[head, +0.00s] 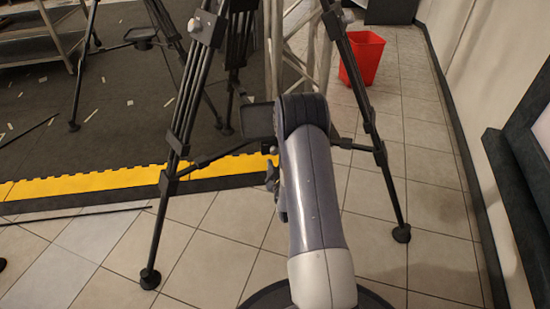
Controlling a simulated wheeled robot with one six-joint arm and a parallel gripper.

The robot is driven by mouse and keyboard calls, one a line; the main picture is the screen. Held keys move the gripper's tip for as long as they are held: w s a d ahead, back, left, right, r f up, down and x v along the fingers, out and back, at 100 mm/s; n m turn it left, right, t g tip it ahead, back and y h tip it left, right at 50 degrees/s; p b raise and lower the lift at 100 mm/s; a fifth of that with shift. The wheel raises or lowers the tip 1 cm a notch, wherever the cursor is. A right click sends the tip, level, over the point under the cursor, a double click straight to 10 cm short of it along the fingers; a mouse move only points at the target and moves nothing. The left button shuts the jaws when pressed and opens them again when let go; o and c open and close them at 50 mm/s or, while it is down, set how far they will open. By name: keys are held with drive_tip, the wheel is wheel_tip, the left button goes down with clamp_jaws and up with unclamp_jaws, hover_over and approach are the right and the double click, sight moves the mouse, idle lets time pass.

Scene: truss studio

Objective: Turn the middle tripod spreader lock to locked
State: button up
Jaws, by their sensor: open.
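The middle tripod stands ahead of me, with its dark left leg (182,130) and right leg (362,105) spread on the floor. Its spreader struts (218,153) run inward from the legs. A dark flat plate (259,121) shows at the spreader's middle, just left of my arm. My arm covers much of the spreader centre, and I cannot make out the lock or how it is turned. Small dark parts show at my arm's left edge, too unclear to name. My gripper's fingers are not visible.
Another tripod (142,36) stands back left on the dark mat with a yellow edge (95,182). A metal truss (298,58) rises behind the middle tripod. A red bin (362,58) stands at the back right. A dark-framed panel (519,185) juts in at right.

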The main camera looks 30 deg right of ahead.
drive_tip(key=shift+x, duration=1.05)
drive_tip(key=c, duration=1)
drive_tip(key=shift+o, duration=0.2)
